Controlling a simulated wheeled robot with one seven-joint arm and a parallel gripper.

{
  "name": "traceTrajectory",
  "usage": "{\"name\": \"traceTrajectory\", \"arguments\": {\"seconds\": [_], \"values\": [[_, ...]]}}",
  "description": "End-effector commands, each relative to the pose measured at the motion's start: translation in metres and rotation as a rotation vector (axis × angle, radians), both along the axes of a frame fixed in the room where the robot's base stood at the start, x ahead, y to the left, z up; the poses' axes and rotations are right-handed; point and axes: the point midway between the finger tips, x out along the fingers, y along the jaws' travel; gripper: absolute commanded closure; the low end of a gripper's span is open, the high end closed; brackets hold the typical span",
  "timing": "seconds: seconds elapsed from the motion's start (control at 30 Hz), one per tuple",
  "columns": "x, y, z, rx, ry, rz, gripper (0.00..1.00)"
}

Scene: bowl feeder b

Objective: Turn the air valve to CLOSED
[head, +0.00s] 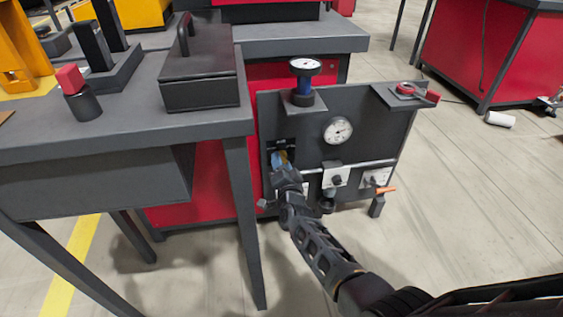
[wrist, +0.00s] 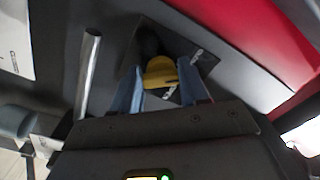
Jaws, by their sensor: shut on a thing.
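The air valve shows in the wrist view as a yellow handle (wrist: 161,71) on a dark plate with small white print. My gripper (wrist: 160,78) has its two blue fingers on either side of the handle and is shut on it. In the head view my gripper (head: 282,166) reaches to the left part of the grey panel (head: 308,120), where the dark valve plate (head: 281,144) shows behind it. My fingers cover part of the handle and plate. I cannot read the print or tell which mark the handle points to.
A round gauge (head: 338,130) and an orange-handled valve (head: 385,190) are on the panel right of my gripper. A blue regulator with a dial (head: 305,68) and a red part (head: 428,96) sit on top. The grey table (head: 130,125) stands close on the left.

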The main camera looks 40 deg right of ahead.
Motion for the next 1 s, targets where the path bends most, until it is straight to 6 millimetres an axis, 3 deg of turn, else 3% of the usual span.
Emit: {"name": "traceTrajectory", "arguments": {"seconds": [0.83,0.87,1.0], "values": [[-0.0005,0.0004,-0.0023,-0.108,0.077,0.002,0.86],[-0.0005,0.0004,-0.0023,-0.108,0.077,0.002,0.53],[-0.0005,0.0002,-0.0019,-0.107,0.076,0.002,0.4]]}}
